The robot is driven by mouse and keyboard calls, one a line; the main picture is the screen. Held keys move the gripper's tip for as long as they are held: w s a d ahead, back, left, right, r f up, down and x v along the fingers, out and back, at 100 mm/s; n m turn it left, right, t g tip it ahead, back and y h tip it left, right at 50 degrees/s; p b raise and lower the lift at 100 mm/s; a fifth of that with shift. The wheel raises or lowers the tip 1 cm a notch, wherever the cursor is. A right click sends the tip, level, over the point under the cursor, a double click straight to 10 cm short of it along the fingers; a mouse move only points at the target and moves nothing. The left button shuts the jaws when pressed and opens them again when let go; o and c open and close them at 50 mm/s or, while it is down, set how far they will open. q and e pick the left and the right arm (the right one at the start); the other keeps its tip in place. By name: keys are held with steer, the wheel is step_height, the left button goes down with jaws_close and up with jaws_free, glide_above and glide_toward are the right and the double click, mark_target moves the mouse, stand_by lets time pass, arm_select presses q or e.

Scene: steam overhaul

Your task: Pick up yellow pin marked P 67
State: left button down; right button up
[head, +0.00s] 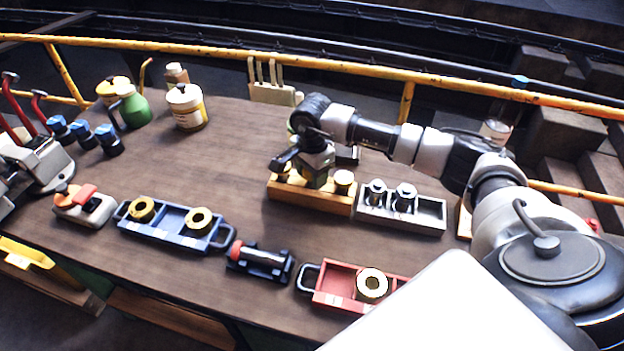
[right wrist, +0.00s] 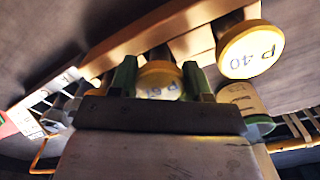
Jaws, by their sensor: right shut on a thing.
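My right gripper (head: 314,178) is over the wooden rack (head: 312,198) in the head view. In the right wrist view its two green fingers (right wrist: 158,76) are shut on a yellow-capped pin (right wrist: 160,88) whose mark reads P 6 and a partly unclear digit. The gripper hides this pin in the head view, and I cannot tell whether it is clear of the rack. Another yellow pin marked P 40 (right wrist: 252,50) stands apart from the fingers; a yellow pin (head: 344,180) shows at the rack's right end. My left gripper is not in view.
A grey tray with metal parts (head: 432,222) stands right of the rack. A blue tray (head: 172,226), a red tray (head: 335,286) and a dark holder (head: 258,274) lie nearer. Jars (head: 186,106) stand behind.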

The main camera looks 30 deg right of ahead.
steer(key=shift+c, duration=1.1)
steer(key=shift+r, duration=0.15)
